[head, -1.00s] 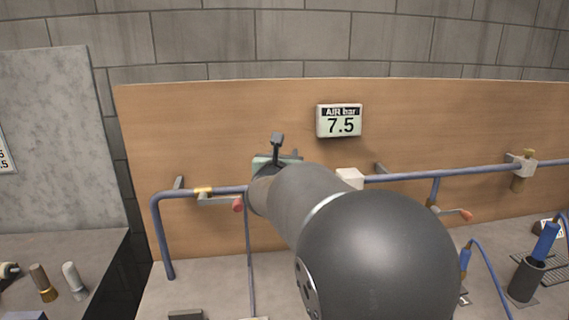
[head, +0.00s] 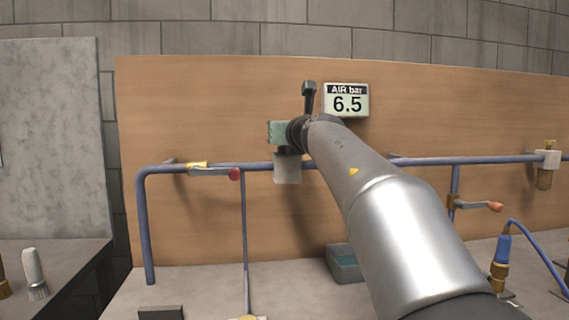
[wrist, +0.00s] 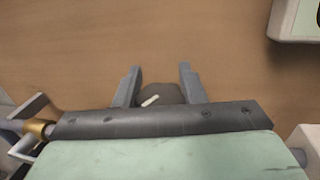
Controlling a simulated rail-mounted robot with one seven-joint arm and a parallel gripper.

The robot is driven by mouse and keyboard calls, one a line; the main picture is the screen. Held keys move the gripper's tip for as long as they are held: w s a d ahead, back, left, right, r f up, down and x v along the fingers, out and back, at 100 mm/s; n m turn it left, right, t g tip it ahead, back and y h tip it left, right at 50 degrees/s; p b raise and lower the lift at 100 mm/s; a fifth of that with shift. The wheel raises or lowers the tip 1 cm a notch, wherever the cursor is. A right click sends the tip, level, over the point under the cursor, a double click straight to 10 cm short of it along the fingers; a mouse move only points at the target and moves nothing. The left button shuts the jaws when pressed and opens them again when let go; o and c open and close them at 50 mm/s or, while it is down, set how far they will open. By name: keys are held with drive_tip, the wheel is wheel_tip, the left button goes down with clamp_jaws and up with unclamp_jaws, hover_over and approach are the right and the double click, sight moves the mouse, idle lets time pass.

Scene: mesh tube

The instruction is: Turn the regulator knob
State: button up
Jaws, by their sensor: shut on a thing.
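The regulator knob (wrist: 168,92) shows in the wrist view as a dark round cap with a white mark. It sits between the two grey fingers of my gripper (wrist: 160,72), which is shut on it. In the head view my gripper's green-grey body (head: 277,133) is just above the pale regulator block (head: 287,169) on the blue pipe; the knob and fingers are hidden there. The air display (head: 346,100) on the wooden panel reads 6.5 bar, right of my wrist.
The blue pipe (head: 430,160) runs across the wooden panel (head: 200,110). Valves with red-tipped levers (head: 234,174) hang left and right of the regulator. A grey-teal box (head: 343,263) stands on the bench below. A blue hose fitting (head: 502,250) stands at the right.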

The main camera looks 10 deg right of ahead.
drive_tip(key=n+y, duration=0.1)
drive_tip(key=n+y+b, duration=0.1)
drive_tip(key=y, duration=0.1)
drive_tip(key=g+y, duration=0.1)
drive_tip(key=shift+f+n+y+b, duration=0.25)
drive_tip(key=shift+n+y+b, duration=0.05)
drive_tip(key=shift+n, duration=0.1)
drive_tip(key=n+g+y+p, duration=0.2)
drive_tip(key=y, duration=0.1)
drive_tip(key=n+g+y+p, duration=0.1)
drive_tip(key=shift+s+a+r+n+y, duration=0.1)
drive_tip(key=shift+a+r+n+y, duration=0.2)
drive_tip(key=shift+y, duration=0.1)
drive_tip(key=n+g+y+p, duration=0.1)
drive_tip(key=g+p, duration=0.1)
drive_tip(key=n+g+y+p, duration=0.4)
drive_tip(key=shift+s+a+r+g+p, duration=0.15)
drive_tip(key=shift+s+a+g+p, duration=0.15)
drive_tip(key=shift+s+g, duration=0.1)
drive_tip(key=n+g+p, duration=0.2)
drive_tip(key=g, duration=0.1)
drive_tip(key=n+g+y+p, duration=0.1)
drive_tip(key=p, duration=0.1)
drive_tip(key=shift+s+a, duration=0.15)
drive_tip(key=shift+s, duration=0.1)
drive_tip(key=shift+n+g+p, duration=0.4)
drive_tip(key=shift+n+g, duration=0.1)
drive_tip(key=shift+g, duration=0.1)
drive_tip(key=shift+s+f+g, duration=0.1)
drive_tip(key=shift+f+g, duration=0.2)
